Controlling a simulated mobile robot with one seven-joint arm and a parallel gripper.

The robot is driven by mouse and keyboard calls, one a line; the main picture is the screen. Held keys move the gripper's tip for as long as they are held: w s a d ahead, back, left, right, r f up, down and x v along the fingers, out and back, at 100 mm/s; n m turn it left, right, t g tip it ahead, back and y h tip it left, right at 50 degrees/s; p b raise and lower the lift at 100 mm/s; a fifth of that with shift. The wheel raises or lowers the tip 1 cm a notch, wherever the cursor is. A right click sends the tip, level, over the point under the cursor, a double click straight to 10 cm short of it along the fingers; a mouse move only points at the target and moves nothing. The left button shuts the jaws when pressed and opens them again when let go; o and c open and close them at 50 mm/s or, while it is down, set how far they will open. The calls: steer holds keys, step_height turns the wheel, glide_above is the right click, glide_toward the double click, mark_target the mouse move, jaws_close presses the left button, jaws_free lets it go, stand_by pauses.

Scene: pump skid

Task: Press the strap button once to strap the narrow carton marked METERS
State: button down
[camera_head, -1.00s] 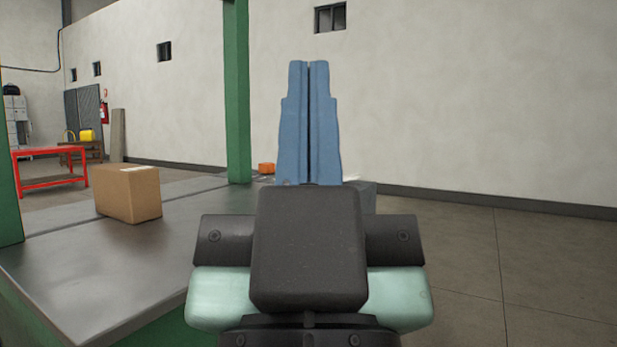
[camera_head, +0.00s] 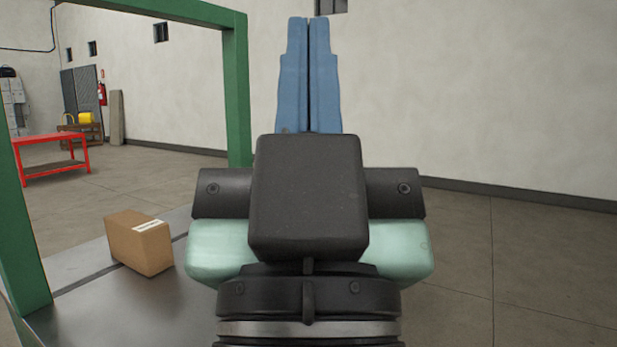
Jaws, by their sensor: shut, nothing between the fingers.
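A brown cardboard carton (camera_head: 140,243) with a white label on its top sits on the grey metal table (camera_head: 85,315) at the lower left, near the green frame. No marking such as METERS is legible on it. My gripper (camera_head: 308,22) points up and away in the middle of the view, its two blue fingers shut together with nothing between them. It is right of the carton and well apart from it. No strap button is visible; my gripper and wrist hide part of the table and what lies behind.
A green frame (camera_head: 238,95) spans the table, with posts on both sides of the carton and a beam above. A red table (camera_head: 50,142) and a fire extinguisher (camera_head: 102,93) stand at the far left. The floor on the right (camera_head: 530,260) is clear.

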step_height(320, 180, up, 27)
steer(key=p, duration=2.4)
steer(key=shift+f, duration=0.1)
steer(key=shift+w, duration=0.15)
